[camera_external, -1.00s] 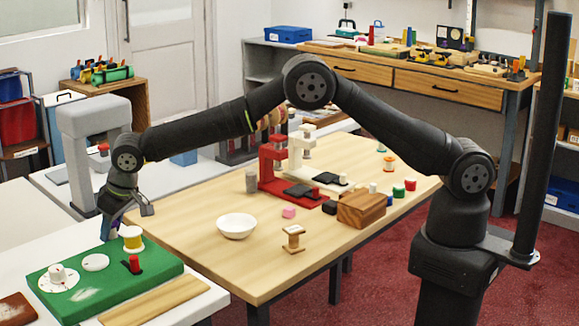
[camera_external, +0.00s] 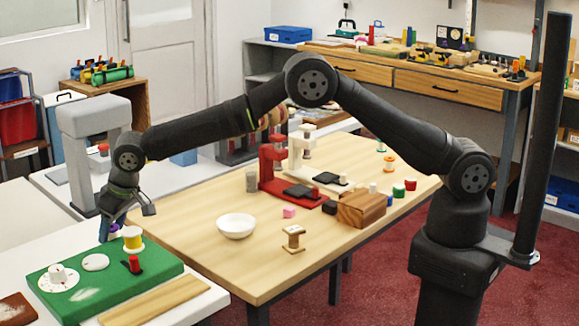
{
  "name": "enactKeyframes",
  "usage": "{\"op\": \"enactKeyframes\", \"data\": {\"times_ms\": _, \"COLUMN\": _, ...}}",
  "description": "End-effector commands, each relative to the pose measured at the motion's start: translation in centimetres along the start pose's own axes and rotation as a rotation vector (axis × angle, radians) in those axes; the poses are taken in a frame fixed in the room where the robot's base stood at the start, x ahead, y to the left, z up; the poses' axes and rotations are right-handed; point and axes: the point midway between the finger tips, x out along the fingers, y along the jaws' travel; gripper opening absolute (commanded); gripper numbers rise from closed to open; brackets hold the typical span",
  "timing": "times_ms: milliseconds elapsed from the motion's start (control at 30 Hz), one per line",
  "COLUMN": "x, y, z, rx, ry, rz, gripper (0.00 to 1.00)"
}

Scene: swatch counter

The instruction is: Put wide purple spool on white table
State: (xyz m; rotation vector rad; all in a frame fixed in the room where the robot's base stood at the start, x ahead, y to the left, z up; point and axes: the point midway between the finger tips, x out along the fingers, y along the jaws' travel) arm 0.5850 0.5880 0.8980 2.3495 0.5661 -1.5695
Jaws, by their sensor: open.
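The wide purple spool (camera_external: 115,230) is a small purple patch at the far edge of the white table (camera_external: 42,256), just below my gripper and left of a yellow spool. My gripper (camera_external: 106,231) points down there and is open. Its fingers are small and dark, and they partly hide the purple spool. I cannot tell whether the fingers touch it or whether its underside rests on the table.
A green board (camera_external: 110,282) carries the yellow spool (camera_external: 132,237), a red spool (camera_external: 134,264) and white discs. A wooden strip (camera_external: 155,301) lies in front. The wooden table holds a white bowl (camera_external: 236,226) and a wooden spool (camera_external: 293,239). A grey machine (camera_external: 92,122) stands behind my gripper.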

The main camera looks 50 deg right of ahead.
Motion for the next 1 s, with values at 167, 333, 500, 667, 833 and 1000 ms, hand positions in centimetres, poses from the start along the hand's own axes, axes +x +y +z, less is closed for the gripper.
{"op": "enactKeyframes", "data": {"times_ms": 167, "x": -3.6, "y": 0.0, "z": -0.1, "rx": 0.0, "ry": 0.003, "rz": -0.001, "gripper": 0.57}}
{"op": "enactKeyframes", "data": {"times_ms": 333, "x": -7.1, "y": 0.0, "z": -0.1, "rx": 0.0, "ry": 0.003, "rz": -0.001, "gripper": 0.57}}
{"op": "enactKeyframes", "data": {"times_ms": 500, "x": -9.7, "y": 0.0, "z": 0.0, "rx": 0.0, "ry": 0.002, "rz": -0.001, "gripper": 0.57}}
{"op": "enactKeyframes", "data": {"times_ms": 667, "x": -10.8, "y": 0.0, "z": 0.0, "rx": 0.0, "ry": 0.001, "rz": 0.0, "gripper": 0.57}}
{"op": "enactKeyframes", "data": {"times_ms": 833, "x": -10.9, "y": 0.0, "z": 0.0, "rx": 0.0, "ry": 0.0, "rz": 0.0, "gripper": 0.57}}
{"op": "enactKeyframes", "data": {"times_ms": 1000, "x": -10.9, "y": 0.0, "z": 0.0, "rx": 0.0, "ry": 0.001, "rz": 0.0, "gripper": 0.57}}
